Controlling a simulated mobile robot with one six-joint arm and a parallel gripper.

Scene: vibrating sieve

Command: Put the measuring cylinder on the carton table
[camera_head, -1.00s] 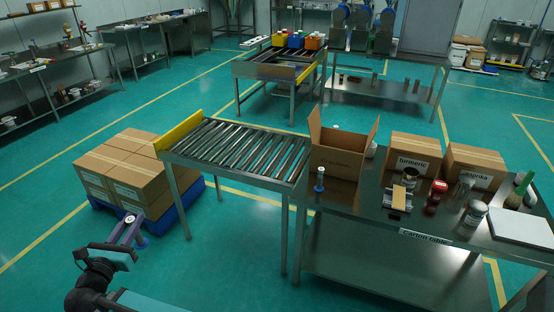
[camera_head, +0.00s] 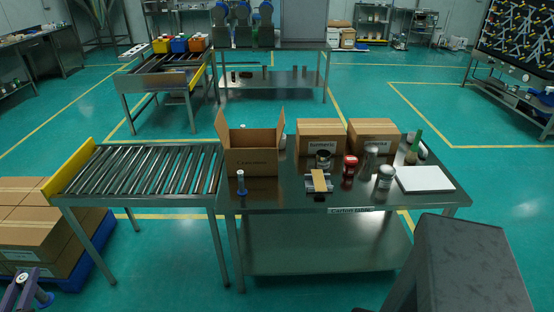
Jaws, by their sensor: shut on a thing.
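My gripper (camera_head: 26,287) is at the lower left edge, its purple fingers partly cut off by the frame. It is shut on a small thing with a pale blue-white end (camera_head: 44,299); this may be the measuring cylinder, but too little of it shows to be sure. The carton table (camera_head: 262,200) is a steel table in the middle, to the right of my gripper and well apart from it. An upright slim piece with a blue base and pale top (camera_head: 240,183) stands at its front left; I cannot tell exactly what it is.
The table holds an open carton (camera_head: 250,162), closed boxes (camera_head: 321,136), a red-lidded jar (camera_head: 350,166), other jars and a white board (camera_head: 425,179). Its front-left top has some bare room. A roller conveyor (camera_head: 150,170) adjoins it on the left. A dark grey block (camera_head: 470,260) is close at lower right.

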